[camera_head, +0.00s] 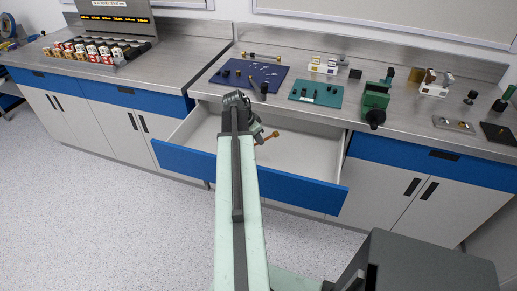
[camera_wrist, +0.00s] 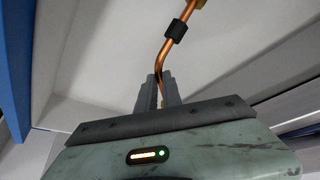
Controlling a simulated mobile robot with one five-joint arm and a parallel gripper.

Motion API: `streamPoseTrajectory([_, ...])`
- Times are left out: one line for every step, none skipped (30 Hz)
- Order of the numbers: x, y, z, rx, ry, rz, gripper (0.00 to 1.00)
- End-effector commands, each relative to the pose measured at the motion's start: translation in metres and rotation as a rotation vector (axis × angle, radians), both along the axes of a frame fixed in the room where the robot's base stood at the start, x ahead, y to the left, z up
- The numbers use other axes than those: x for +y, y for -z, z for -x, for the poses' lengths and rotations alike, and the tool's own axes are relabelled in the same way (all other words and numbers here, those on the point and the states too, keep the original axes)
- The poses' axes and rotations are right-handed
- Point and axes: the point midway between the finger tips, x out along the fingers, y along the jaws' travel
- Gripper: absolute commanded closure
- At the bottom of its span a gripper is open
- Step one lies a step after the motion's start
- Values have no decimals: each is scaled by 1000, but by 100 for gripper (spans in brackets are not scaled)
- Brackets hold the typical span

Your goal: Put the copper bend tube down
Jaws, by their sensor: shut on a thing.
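My gripper (camera_wrist: 160,92) is shut on the copper bend tube (camera_wrist: 171,50), a bent copper tube with a black sleeve and a brass-coloured end at the top of the wrist view. The wrist view shows the pale drawer inside behind the tube. Whether the tube touches the drawer cannot be told. My arm hides part of the drawer.
The blue drawer front (camera_head: 185,162) stands out from the bench. On the steel worktop are a dark blue mat (camera_head: 240,70), a teal mat (camera_head: 325,97) with small parts and a green vise (camera_head: 375,101). The drawer looks otherwise empty where visible.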

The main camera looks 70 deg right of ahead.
Motion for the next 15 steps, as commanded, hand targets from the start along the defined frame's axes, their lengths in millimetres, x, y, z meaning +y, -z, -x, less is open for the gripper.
streamPoseTrajectory([0, 11, 0, 0, 0, 0, 100])
streamPoseTrajectory([0, 17, 0, 0, 0, 0, 100])
streamPoseTrajectory([0, 25, 0, 0, 0, 0, 100])
streamPoseTrajectory([0, 30, 0, 0, 0, 0, 100])
streamPoseTrajectory([0, 35, 0, 0, 0, 0, 100])
streamPoseTrajectory([0, 38, 0, 0, -1, 0, 100])
streamPoseTrajectory([0, 39, 0, 0, -1, 0, 100])
streamPoseTrajectory([0, 38, 0, 0, -1, 0, 100])
streamPoseTrajectory([0, 35, 0, 0, -1, 0, 100])
streamPoseTrajectory([0, 34, 0, 0, -1, 0, 100])
streamPoseTrajectory([0, 34, -1, 0, -1, 0, 100])
streamPoseTrajectory([0, 34, -1, 0, -1, 0, 100])
streamPoseTrajectory([0, 34, -1, 0, -1, 0, 100])
streamPoseTrajectory([0, 34, -1, 0, -1, 0, 100])
streamPoseTrajectory([0, 36, -1, 0, -1, 0, 100])
